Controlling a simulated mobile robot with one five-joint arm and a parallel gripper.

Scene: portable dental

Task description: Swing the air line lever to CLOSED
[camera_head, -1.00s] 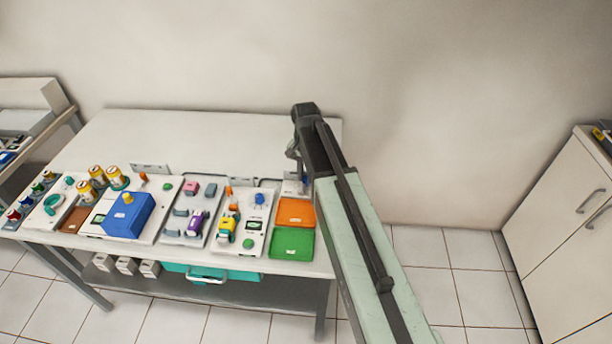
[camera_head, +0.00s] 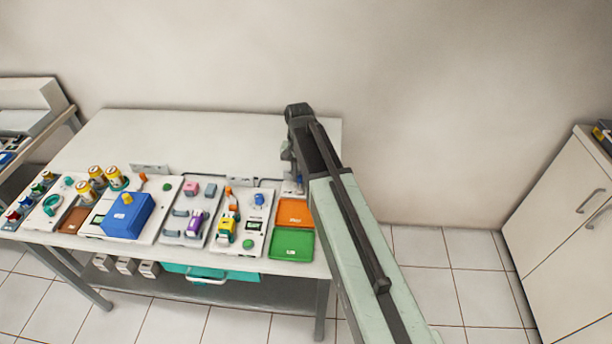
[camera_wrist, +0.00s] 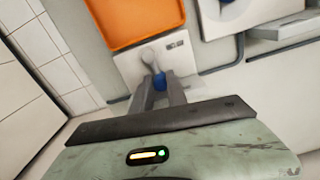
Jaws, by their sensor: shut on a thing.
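The air line lever (camera_wrist: 152,62) has a grey pivot on a white plate (camera_wrist: 184,57) and a blue grip (camera_wrist: 159,78) on its end, seen in the wrist view. My gripper (camera_wrist: 159,84) is shut on the blue grip, one finger on each side of it. The lever points from its pivot toward my wrist. Small marks on the plate are too blurred to read. In the head view the plate (camera_head: 293,188) stands behind the orange tray, and my arm and gripper (camera_head: 289,166) hide most of the lever.
The orange tray (camera_head: 296,212) and green tray (camera_head: 292,244) lie in front of the plate. A panel (camera_head: 251,236) with a blue knob (camera_head: 259,199) is to the left. A grey pipe (camera_wrist: 238,55) runs beside the plate. The table top behind (camera_head: 220,140) is clear.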

